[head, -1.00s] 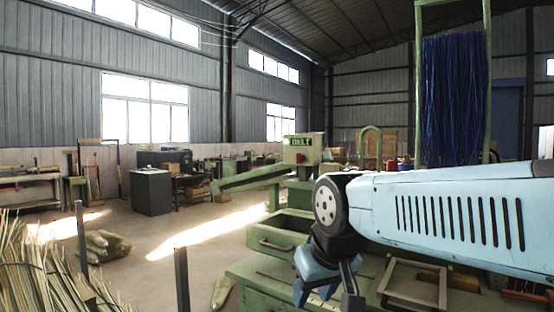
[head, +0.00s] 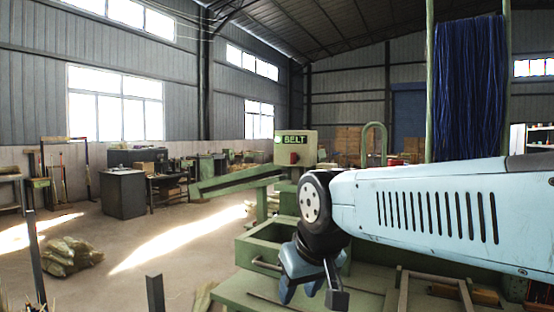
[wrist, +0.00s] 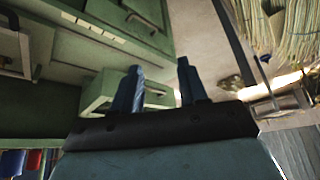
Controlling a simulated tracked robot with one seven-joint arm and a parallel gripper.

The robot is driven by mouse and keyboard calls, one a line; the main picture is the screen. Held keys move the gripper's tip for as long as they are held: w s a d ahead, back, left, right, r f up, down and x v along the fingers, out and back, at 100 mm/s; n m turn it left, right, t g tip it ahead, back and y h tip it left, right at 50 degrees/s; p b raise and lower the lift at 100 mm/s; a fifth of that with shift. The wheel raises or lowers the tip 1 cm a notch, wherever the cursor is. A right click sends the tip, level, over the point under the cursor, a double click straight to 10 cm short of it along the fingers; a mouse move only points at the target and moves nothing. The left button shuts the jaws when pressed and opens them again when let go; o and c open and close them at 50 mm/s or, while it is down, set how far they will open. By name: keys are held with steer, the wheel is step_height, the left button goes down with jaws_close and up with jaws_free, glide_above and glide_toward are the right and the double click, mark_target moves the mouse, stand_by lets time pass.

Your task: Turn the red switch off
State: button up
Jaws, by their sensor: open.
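The red switch (head: 293,158) is a small red patch on the front of a pale green box labelled BELT (head: 310,149). The box stands beyond my arm, left of the picture's middle right. Whether the switch is on or off is too small to tell. My gripper (head: 306,292) hangs low over a green workbench, nearer than the BELT box and below it, apart from it. In the wrist view my gripper (wrist: 158,80) has its two blue fingers apart with nothing between them. The switch does not show in the wrist view.
A green bench with an open drawer (head: 262,255) lies under my gripper. A sloping green chute (head: 238,181) runs left from the BELT box. A rack of blue strands (head: 468,90) stands at right. Dark posts (head: 155,293) stand at lower left.

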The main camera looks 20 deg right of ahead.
steer(key=shift+w, duration=0.25)
steer(key=w+d+r+n+g+h, duration=0.1)
steer(key=w+d+r+n+h, duration=0.2)
steer(key=w+d, duration=0.55)
steer(key=w+d+r+n+h, duration=0.1)
steer(key=w+d+n+h, duration=0.35)
steer(key=w+d, duration=0.45)
steer(key=w+d+r+n+g+h, duration=0.1)
steer(key=w+d+r+n+h, duration=0.15)
steer(key=w+d+h, duration=0.55)
steer(key=n+t+h, duration=0.2)
steer(key=n+t, duration=0.8)
steer(key=n, duration=0.6)
glide_toward(291, 159)
steer(key=x, duration=1.1)
steer(key=shift+w+d, duration=0.1)
steer(key=shift+d, duration=0.15)
steer(key=shift+r, duration=0.1)
steer(key=shift+c, duration=0.2)
